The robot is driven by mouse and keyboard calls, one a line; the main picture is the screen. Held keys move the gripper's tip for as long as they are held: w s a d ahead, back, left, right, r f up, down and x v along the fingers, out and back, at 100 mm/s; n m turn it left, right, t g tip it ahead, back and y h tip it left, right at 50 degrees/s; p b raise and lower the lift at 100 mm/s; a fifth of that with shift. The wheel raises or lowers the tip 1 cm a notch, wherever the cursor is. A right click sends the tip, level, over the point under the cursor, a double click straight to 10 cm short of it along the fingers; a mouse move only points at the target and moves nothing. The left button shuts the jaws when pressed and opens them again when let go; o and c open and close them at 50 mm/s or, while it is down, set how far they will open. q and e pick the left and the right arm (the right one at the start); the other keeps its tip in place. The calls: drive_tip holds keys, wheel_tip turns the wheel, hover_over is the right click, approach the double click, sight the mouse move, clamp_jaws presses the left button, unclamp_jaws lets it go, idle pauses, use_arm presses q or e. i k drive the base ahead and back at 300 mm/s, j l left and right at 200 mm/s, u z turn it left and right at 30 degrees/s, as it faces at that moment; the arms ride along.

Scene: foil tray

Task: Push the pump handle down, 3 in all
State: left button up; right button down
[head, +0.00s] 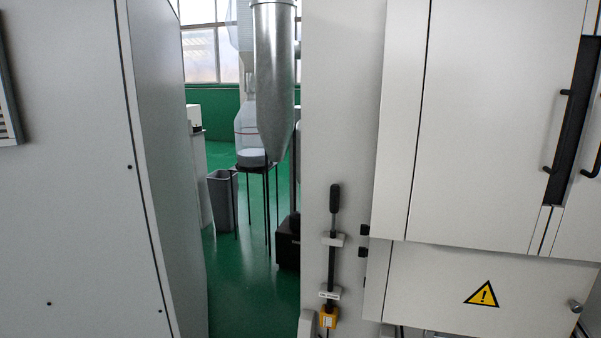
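A dark upright lever with a thick black grip (335,197), which looks like the pump handle, stands against the pale side panel right of the gap. Its thin dark rod (331,265) runs down past two light brackets, the upper bracket (333,240) and the lower bracket (330,294). A small yellow block (328,318) is at its bottom end, near the lower picture edge. What lies below the block is cut off. Neither of my grippers is in view.
Large white cabinets stand on the left (70,180) and right (490,120); the right one has black handles and a yellow warning triangle (482,294). Between them is green floor (245,300) with a grey bin (221,200) and a stand (255,168) under a metal funnel.

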sight(334, 194)
drive_tip(key=i+j, duration=0.2)
drive_tip(key=j, duration=0.15)
drive_tip(key=i+j+z, duration=0.1)
drive_tip(key=j, duration=0.25)
drive_tip(key=i+j, duration=0.3)
drive_tip(key=i+j+z, duration=0.1)
drive_tip(key=j, duration=0.3)
drive_tip(key=i+j, duration=0.25)
drive_tip(key=j, duration=0.15)
drive_tip(key=z, duration=0.05)
